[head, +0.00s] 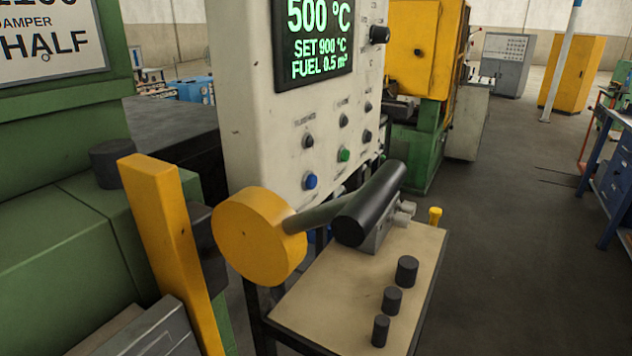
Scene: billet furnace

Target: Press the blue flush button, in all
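The blue button (311,181) sits low on the left of the upright cream control panel (255,120). It is round, stands out from the panel face, and nothing touches it. Its label is too small to read. A green button (344,155) is to its upper right, with several dark knobs around it. The panel's display (315,40) reads 500 °C, SET 900 °C, FUEL 0.5 m³. Neither of my grippers can be made out in the head view.
A yellow disc (252,236) with a rod and a black cylinder (370,203) stand in front of and below the button. A small table (330,292) carries several dark cylinders. A yellow bar (168,240) rises at left beside the green furnace (70,250). Floor is open at right.

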